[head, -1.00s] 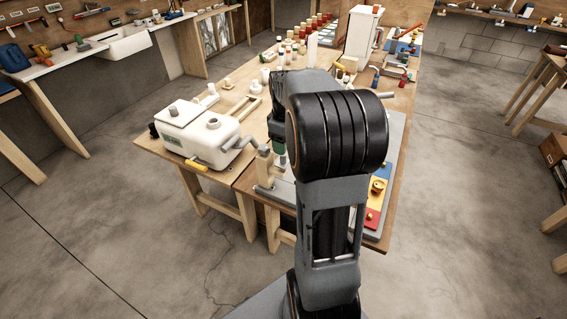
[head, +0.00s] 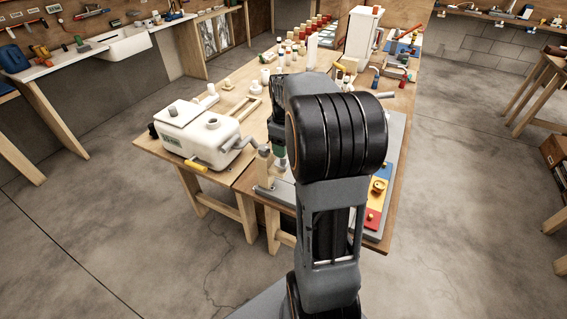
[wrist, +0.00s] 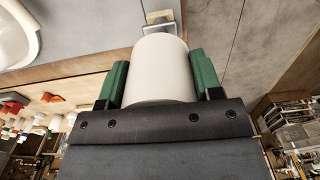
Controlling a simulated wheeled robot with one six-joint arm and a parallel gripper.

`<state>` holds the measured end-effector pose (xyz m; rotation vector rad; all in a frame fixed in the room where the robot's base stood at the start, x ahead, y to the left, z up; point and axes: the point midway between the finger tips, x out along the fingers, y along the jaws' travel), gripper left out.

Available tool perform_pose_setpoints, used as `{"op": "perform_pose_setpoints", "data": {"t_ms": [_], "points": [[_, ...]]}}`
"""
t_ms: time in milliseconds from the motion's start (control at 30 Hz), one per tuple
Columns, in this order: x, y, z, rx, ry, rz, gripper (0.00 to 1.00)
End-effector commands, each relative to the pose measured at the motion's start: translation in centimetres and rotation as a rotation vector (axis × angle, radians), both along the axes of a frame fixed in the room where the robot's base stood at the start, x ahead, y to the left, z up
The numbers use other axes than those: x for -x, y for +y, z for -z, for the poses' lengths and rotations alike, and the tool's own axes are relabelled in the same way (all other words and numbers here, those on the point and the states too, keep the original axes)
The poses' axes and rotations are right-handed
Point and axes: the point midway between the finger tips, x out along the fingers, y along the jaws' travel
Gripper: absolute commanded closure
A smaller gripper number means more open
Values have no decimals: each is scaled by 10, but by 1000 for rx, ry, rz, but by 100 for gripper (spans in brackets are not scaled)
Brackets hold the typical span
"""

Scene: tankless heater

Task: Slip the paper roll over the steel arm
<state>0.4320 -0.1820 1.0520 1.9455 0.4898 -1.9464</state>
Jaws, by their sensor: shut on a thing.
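My gripper (wrist: 161,84) is shut on the white paper roll (wrist: 158,70), with a green finger on each side of it. The roll's plain side faces the wrist camera, and its bore is hidden. Just beyond the roll's far end, a pale metal piece (wrist: 157,18) shows in the wrist view. It may be the steel arm, and I cannot tell whether the roll touches it. In the head view my gripper (head: 280,142) is low over the near bench, partly behind my own arm. The roll cannot be made out there.
A white tank (head: 195,135) with a grey lever and a yellow handle stands left of my gripper. A beige upright block (head: 263,160) is close to my gripper. A coloured panel (head: 376,195) lies at the bench's right edge. Several small cylinders (head: 303,35) stand farther back.

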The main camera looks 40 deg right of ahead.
Motion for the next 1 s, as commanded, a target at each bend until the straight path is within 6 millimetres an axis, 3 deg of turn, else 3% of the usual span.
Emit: {"op": "perform_pose_setpoints", "data": {"t_ms": [1000], "points": [[0, 0, 12, 0, 0, 0, 74]]}}
